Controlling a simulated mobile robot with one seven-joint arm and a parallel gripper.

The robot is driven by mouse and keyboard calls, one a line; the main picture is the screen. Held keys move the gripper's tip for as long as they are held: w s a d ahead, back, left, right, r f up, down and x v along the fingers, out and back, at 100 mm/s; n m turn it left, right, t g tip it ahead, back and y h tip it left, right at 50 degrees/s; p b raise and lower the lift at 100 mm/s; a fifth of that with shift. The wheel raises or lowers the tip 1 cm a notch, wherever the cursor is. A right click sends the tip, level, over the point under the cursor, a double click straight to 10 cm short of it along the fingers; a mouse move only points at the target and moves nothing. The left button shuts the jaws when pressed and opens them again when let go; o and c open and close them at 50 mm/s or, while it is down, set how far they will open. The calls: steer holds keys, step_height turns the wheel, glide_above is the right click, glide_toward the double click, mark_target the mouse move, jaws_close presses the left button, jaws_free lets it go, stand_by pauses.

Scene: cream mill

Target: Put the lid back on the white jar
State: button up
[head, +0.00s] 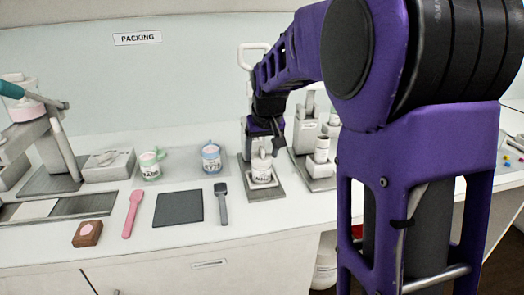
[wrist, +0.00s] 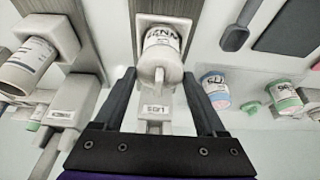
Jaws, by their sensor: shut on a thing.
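The white jar (head: 262,175), with dark lettering, stands on a grey plate at the front of a white station. It also shows at the top middle of the wrist view (wrist: 164,38). A pale rounded lid with a small knob (wrist: 160,72) is between my fingers, over the jar's near end. My gripper (wrist: 160,78) is shut on this lid, one dark finger on each side. In the head view my gripper (head: 264,140) is right above the jar. Whether the lid touches the jar's rim or hangs just above it, I cannot tell.
A dark mat (head: 178,208), a grey scoop (head: 222,203) and a pink spatula (head: 132,214) lie in front. Another station with a white jar (head: 322,150) is close on the right.

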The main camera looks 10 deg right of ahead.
steer(key=o, duration=1.2)
steer(key=shift+o, duration=0.2)
steer(key=shift+r+p, duration=1.85)
steer(key=shift+r, duration=0.45)
jaws_close()
